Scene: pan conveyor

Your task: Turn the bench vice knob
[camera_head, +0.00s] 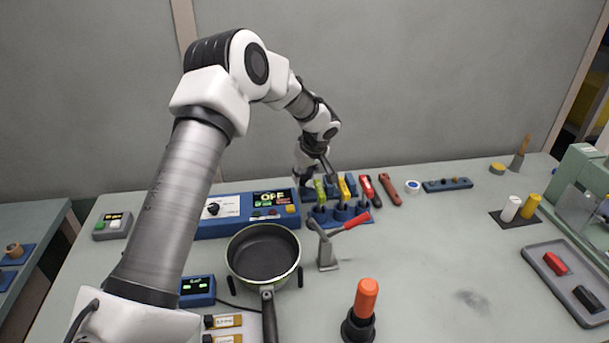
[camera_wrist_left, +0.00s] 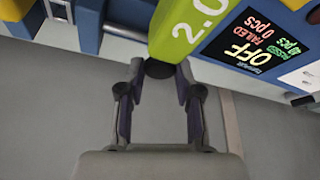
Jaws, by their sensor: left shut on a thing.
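My left gripper (camera_head: 316,179) is at the back of the bench, by the tool rack. In the left wrist view its two fingers (camera_wrist_left: 159,80) close on the black end (camera_wrist_left: 158,68) of a green tool marked 2.0 (camera_wrist_left: 176,30). The green tool (camera_head: 320,191) stands upright in the blue rack (camera_head: 360,221), beside a yellow tool (camera_head: 344,188). A grey clamp-like fixture (camera_head: 326,250) with a red lever (camera_head: 350,222) stands in front of the rack. I cannot tell which part is the vice knob. My right gripper is not in view.
A control panel (camera_head: 235,225) reading OFF is left of the rack. A pan (camera_head: 263,255) sits in front of it. An orange-handled tool (camera_head: 366,298) stands at the front. Red hand tools (camera_head: 389,189) lie to the right. The right middle of the bench is mostly clear.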

